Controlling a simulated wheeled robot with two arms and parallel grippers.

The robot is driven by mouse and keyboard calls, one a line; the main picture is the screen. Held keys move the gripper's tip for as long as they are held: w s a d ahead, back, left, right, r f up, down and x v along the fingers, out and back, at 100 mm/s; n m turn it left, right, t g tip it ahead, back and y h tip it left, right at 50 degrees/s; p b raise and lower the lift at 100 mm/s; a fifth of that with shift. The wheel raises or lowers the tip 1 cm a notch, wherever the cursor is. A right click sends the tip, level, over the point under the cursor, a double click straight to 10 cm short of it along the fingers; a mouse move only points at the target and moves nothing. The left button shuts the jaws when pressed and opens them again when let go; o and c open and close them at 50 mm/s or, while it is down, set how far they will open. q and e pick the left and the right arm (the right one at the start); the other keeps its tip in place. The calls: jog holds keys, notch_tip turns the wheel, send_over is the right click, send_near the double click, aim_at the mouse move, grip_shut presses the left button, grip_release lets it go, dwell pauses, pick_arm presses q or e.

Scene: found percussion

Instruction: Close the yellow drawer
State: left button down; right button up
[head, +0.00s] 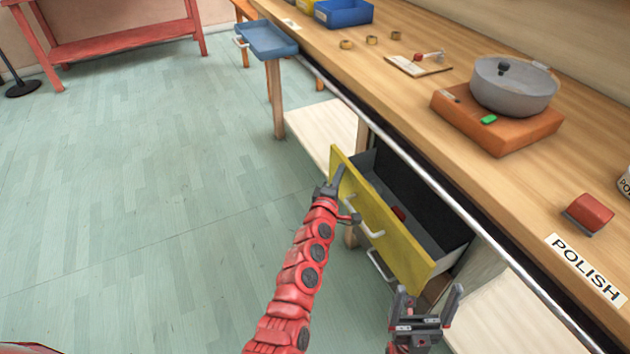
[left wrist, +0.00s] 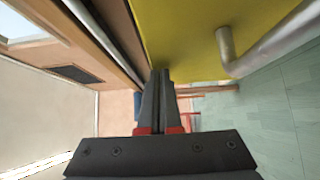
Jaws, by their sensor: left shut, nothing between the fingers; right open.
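The yellow drawer (head: 385,232) stands pulled out below the workbench in the head view. Its dark inside shows, with a small red thing lying in it. A metal handle (head: 362,218) is on its yellow front. My left gripper (head: 343,190) is shut and empty at the far end of the yellow front; whether it touches is hard to tell. In the left wrist view the shut fingers (left wrist: 161,82) point along the yellow front (left wrist: 195,35), with the handle (left wrist: 265,50) to their right. My right gripper (head: 428,303) is open and empty, near the drawer's near end.
The wooden workbench (head: 350,62) carries a grey pot on an orange block (head: 495,122), a red thing (head: 588,213) and a POLISH label. A blue drawer (head: 267,40) is also pulled out further back. Another handle (head: 380,264) sits below.

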pick_arm(q)
jog(key=w+d+b, duration=0.5)
jog(key=w+d, duration=0.1)
jog(key=d, duration=0.5)
jog(key=shift+w+d, duration=0.25)
jog(key=shift+w, duration=0.05)
jog(key=shift+d+r, duration=0.1)
jog(key=shift+r, duration=0.05)
